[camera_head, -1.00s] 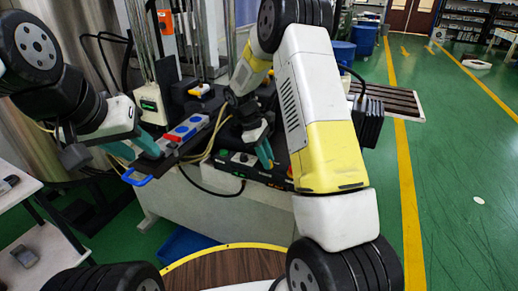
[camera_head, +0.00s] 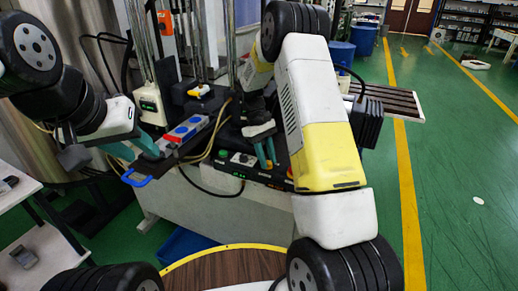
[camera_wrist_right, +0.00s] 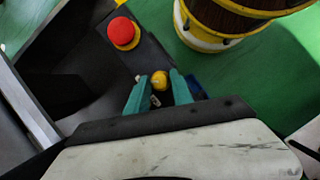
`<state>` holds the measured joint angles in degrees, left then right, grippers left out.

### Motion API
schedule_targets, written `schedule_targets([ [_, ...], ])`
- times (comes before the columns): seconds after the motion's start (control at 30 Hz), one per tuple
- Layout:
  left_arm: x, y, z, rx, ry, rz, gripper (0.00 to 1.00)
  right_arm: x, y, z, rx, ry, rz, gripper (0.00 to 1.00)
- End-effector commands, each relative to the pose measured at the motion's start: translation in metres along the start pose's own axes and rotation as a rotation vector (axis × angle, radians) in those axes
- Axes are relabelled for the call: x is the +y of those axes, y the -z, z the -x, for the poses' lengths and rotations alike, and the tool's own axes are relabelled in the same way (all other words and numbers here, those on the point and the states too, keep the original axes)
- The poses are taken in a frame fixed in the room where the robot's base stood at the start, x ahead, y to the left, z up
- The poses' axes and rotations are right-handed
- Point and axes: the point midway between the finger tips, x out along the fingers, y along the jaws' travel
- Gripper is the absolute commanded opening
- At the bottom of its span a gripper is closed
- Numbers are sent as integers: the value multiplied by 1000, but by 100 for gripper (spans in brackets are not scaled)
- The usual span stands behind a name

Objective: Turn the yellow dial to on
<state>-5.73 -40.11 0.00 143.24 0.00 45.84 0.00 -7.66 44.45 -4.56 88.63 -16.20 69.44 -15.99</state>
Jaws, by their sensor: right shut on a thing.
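The yellow dial (camera_wrist_right: 159,80) sits on a dark panel in the right wrist view, between the teal fingertips of my right gripper (camera_wrist_right: 160,88). The gripper is shut on it. In the head view my right gripper (camera_head: 267,157) points down at the front edge of the machine, and I cannot make out the dial there. I cannot tell which setting the dial points to. My left gripper (camera_head: 133,150) is at the left, by a black plate with a blue handle (camera_head: 136,178). Whether its fingers grip anything is unclear.
A red push button (camera_wrist_right: 123,33) stands on the same panel beside the dial. A black control strip (camera_head: 238,171) runs along the machine's front. Red and blue parts (camera_head: 183,130) lie between the arms. A round wooden top with a yellow rim (camera_head: 225,268) is in front.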

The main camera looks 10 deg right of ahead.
Motion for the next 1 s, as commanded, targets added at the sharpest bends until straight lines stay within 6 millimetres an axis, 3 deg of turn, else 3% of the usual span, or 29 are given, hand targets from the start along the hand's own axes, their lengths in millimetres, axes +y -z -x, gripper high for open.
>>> schedule_targets([
  [0.3,0,0,0,0,0,0,36,0,1,1,4,0,-2,0],
  [0.33,0,0,0,0,0,0,36,0,1,1,4,0,-2,30],
  [0.43,0,0,0,0,0,0,36,0,1,1,3,0,-1,49],
  [0.77,0,0,0,0,0,0,36,0,0,2,2,0,-1,49],
  [1.0,0,0,0,0,0,0,36,0,2,35,6,-1,0,49],
])
